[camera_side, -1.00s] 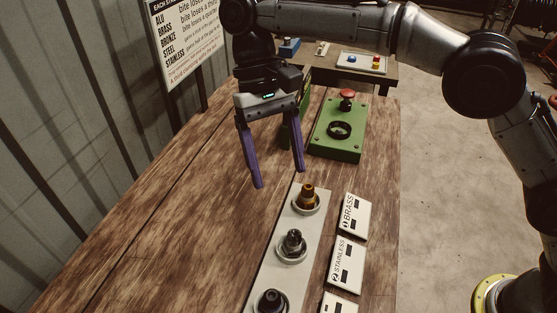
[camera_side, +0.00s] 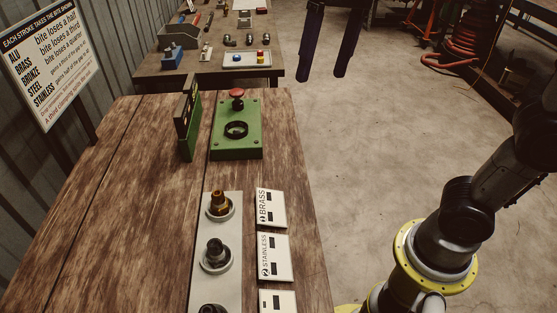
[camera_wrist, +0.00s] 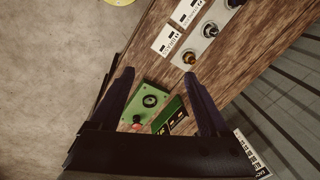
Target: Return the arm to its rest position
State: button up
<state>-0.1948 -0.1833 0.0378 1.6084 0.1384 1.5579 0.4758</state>
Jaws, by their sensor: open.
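My gripper (camera_side: 327,75) shows at the top of the side view, with its two dark purple fingers hanging apart and nothing between them. It is off to the right of the wooden workbench, over the concrete floor as seen there. The wrist view also shows the two spread fingers of my gripper (camera_wrist: 162,90), with the bench below. The upper part of my gripper is cut off by the side view's top edge.
A green crimper base (camera_side: 236,145) with a red button (camera_side: 237,93) stands on the bench (camera_side: 120,200). A pale strip (camera_side: 231,238) holds fittings beside the BRASS card (camera_side: 271,208) and STAINLESS card (camera_side: 274,257). A back table (camera_side: 190,75) holds small items.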

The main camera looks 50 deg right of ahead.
jog(key=s+d+f+n+t+h, duration=0.1)
jog(key=s+d+f+t, duration=0.1)
jog(key=s+d+f, duration=0.2)
jog(key=s+d+f+n+t+h, duration=0.1)
jog(key=s+d+f, duration=0.3)
jog(key=f, duration=0.6)
jog(key=shift+s+d+n+t, duration=0.2)
jog(key=shift+s+n+t, duration=0.45)
jog(key=shift+s, duration=0.6)
